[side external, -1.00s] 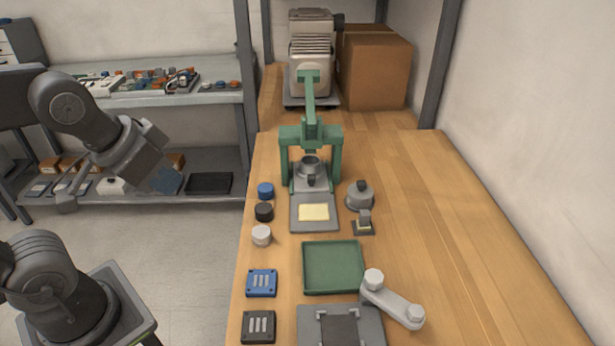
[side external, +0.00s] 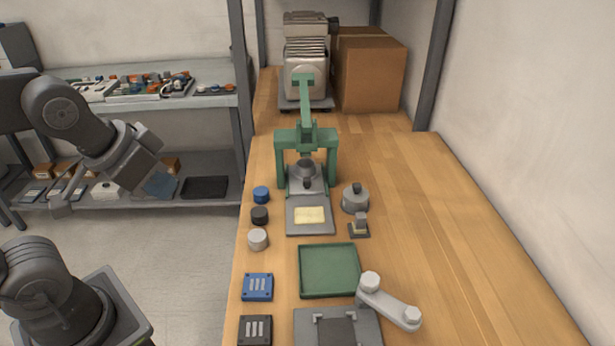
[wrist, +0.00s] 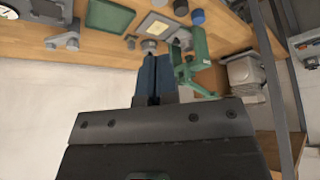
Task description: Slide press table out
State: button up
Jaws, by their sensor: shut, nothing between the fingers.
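The green press (side external: 305,140) stands on the wooden bench with its lever arm up. Its grey press table (side external: 296,226), with a pale yellow pad (side external: 309,215) on it, lies flat at the press's front. My gripper (wrist: 153,62), with blue fingers, is shut and empty. It is off the bench to the left in the side view, well apart from the press.
Blue, black and white round caps (side external: 258,216) stand left of the press table. A grey lidded pot (side external: 355,198) and a small block (side external: 359,227) stand right. A green tray (side external: 329,293) lies in front. The bench's right side is clear.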

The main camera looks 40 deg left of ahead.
jog(key=shift+o, duration=1.4)
jog(key=shift+w+a+r, duration=0.1)
jog(key=shift+w, duration=0.3)
jog(key=o, duration=0.6)
jog(key=w+f+n+g+y, duration=0.1)
jog(key=w+n+y, duration=0.2)
jog(key=w, duration=0.9)
jog(key=shift+w+a+f+n+y, duration=0.15)
jog(key=shift+w+f+n+y, duration=0.2)
jog(key=shift+n, duration=0.55)
jog(key=n+t+y, duration=0.2)
jog(key=n+y, duration=0.1)
jog(key=n, duration=0.1)
send_near(307, 179)
jog(key=x, duration=0.9)
jog(key=shift+f, duration=0.1)
grip_shut()
